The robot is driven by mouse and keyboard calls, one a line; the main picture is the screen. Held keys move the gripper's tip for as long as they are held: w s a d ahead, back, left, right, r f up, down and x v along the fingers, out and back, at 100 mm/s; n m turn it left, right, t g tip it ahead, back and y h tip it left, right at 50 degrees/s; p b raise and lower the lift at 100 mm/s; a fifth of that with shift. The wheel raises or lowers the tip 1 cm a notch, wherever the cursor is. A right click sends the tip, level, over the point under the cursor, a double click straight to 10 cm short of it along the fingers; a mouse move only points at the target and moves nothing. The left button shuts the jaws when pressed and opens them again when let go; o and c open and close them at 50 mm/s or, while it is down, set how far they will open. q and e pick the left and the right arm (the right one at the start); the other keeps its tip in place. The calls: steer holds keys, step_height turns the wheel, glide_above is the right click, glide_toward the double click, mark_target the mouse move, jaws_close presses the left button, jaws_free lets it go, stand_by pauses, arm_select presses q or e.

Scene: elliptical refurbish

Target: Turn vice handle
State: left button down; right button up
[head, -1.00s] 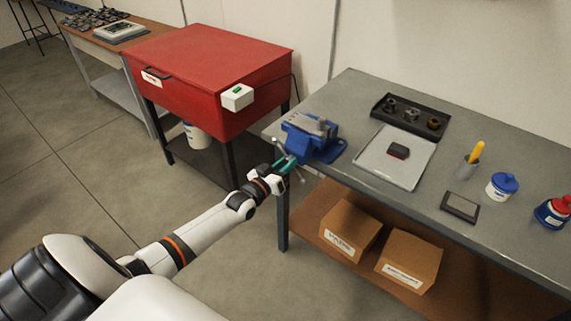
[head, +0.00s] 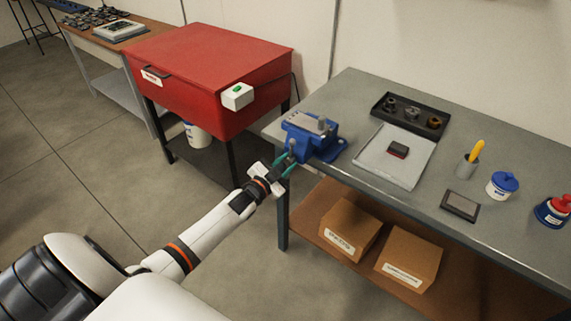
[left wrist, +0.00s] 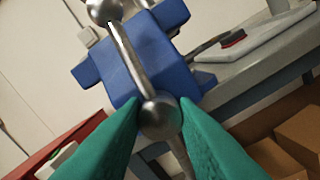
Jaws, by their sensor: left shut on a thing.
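The blue vice (head: 312,137) is mounted at the left end of the grey workbench. Its metal handle is a thin rod with a ball at its upper end, in the left wrist view (left wrist: 127,50), crossing in front of the blue vice body (left wrist: 150,62). My left gripper (head: 286,163) is at the front of the vice. Its green fingers in the left wrist view (left wrist: 158,128) are shut on the handle, one on each side of a round metal knob on the rod. The rod's lower part is partly hidden between the fingers. My right gripper is not in view.
A red cabinet (head: 205,60) stands left of the vice.

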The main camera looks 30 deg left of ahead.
arm_select(q)
steer(key=m+b, duration=0.1)
steer(key=m, duration=0.3)
steer(key=shift+m, duration=0.3)
steer(key=shift+m+b, duration=0.65)
steer(key=shift+m, duration=1.25)
steer(key=shift+r, duration=0.1)
steer(key=c, duration=1.3)
jaws_free()
steer(key=shift+o, duration=0.8)
steer(key=shift+w, duration=0.1)
